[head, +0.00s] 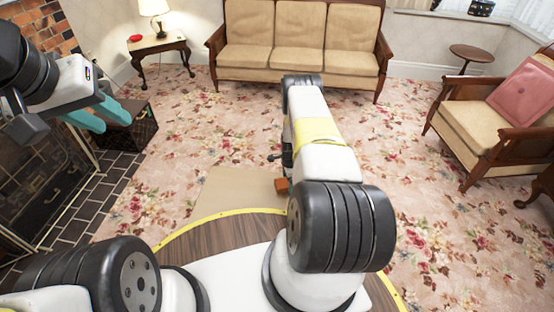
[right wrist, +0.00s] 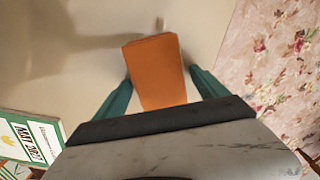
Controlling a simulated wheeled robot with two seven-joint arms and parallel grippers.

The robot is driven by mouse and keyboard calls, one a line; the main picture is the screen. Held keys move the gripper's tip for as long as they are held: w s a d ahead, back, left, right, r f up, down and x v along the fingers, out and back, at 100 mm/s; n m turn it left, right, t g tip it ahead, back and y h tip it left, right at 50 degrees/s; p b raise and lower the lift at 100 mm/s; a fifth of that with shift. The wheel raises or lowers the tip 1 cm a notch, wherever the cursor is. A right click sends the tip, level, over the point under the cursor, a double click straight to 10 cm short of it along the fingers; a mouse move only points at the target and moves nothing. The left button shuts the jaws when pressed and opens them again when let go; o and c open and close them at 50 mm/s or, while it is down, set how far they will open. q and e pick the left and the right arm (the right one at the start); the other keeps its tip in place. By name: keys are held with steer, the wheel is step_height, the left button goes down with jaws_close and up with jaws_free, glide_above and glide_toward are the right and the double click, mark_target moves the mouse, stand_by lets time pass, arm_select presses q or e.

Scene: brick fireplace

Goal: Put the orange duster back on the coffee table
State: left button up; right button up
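The orange duster (right wrist: 155,60) shows in the right wrist view as a plain orange block between the two teal fingers of my right gripper (right wrist: 160,76). In the head view, a small part of the orange duster (head: 282,186) shows beside my right arm, which hides the gripper itself. A pale beige surface (right wrist: 60,85) lies behind the duster in the right wrist view, with shadows on it. I cannot tell whether the duster touches it. My left gripper (head: 117,126) is raised at the left with its teal fingers apart and empty. I cannot identify the coffee table for certain.
A magazine (right wrist: 35,145) lies at lower left in the right wrist view. A sofa (head: 300,50), an armchair (head: 480,120) and a lamp table (head: 160,45) stand around the flowered carpet (head: 430,235). A fireplace screen (head: 40,190) is at left. Open carpet lies in the middle.

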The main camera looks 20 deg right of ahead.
steer(key=w+a+r+n+t, duration=0.1)
steer(key=a+r+n, duration=0.1)
steer(key=r, duration=1.5)
steer(key=w+a+r+n+t, duration=0.1)
steer(key=a+r+n, duration=0.1)
steer(key=r, duration=1.5)
steer(key=s+a+r+n+t+y, duration=0.1)
steer(key=s+a+r+n, duration=0.15)
steer(key=r, duration=0.65)
steer(key=s+a+r+n, duration=0.2)
steer(key=s+r, duration=0.1)
steer(key=r, duration=0.6)
steer(key=s+a+r+n+t, duration=0.1)
steer(key=s+a+r+n, duration=0.15)
steer(key=s+r, duration=0.35)
steer(key=s+a+r+n+t, duration=0.1)
steer(key=s+a+r+n, duration=0.15)
steer(key=s+r, duration=0.3)
steer(key=s+a+r+n+t+y, duration=0.1)
steer(key=s+n, duration=0.4)
steer(key=s, duration=0.9)
steer(key=shift+s+a+r+n, duration=0.15)
steer(key=shift+a+r+n, duration=0.2)
steer(key=shift+a+r, duration=0.45)
steer(key=shift+d, duration=0.1)
